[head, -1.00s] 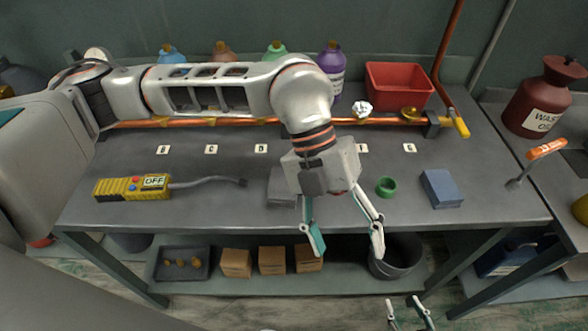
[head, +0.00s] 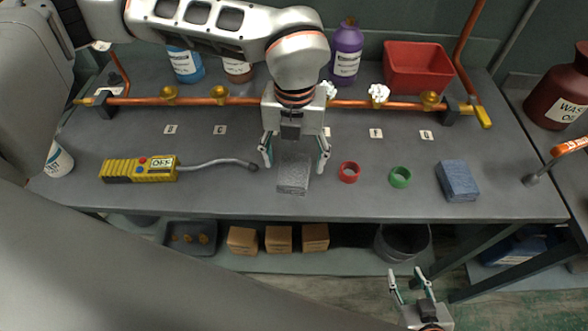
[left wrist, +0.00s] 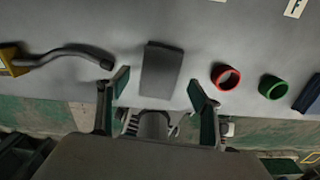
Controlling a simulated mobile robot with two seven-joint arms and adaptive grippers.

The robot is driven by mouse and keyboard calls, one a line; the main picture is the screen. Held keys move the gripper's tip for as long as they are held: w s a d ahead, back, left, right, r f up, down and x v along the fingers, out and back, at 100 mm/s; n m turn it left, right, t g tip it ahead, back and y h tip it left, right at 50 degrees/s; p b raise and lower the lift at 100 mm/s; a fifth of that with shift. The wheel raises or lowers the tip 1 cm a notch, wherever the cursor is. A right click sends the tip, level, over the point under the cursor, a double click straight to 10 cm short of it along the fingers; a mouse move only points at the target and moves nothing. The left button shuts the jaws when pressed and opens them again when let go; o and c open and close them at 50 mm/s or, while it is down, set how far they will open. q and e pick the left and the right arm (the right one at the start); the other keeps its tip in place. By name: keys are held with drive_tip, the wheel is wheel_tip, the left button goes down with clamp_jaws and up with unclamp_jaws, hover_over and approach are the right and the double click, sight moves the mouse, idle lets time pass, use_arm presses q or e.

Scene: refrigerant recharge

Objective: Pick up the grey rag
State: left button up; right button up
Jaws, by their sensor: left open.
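The grey rag (head: 293,178) is a flat, folded rectangle lying on the grey workbench (head: 230,203) near its front edge. My left gripper (head: 295,166) is open over it, with one finger on either side of the rag. In the left wrist view, the rag (left wrist: 161,70) lies between and slightly beyond the two fingertips of the left gripper (left wrist: 159,84), apart from both. My right gripper (head: 407,275) is low in front of the bench, its fingers apart and empty.
A yellow detector (head: 140,169) with a grey probe lies left of the rag. A red ring (head: 349,172), a green ring (head: 400,177) and a blue sponge-like block (head: 458,180) lie to its right. A copper pipe (head: 350,104) with brass fittings runs behind.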

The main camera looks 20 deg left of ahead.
sight(294, 168)
use_arm(q)
drive_tip(key=shift+f, duration=1.45)
drive_tip(key=c, duration=1.2)
wheel_tip(294, 168, up, 20)
drive_tip(key=shift+r, duration=0.1)
drive_tip(key=shift+o, duration=0.5)
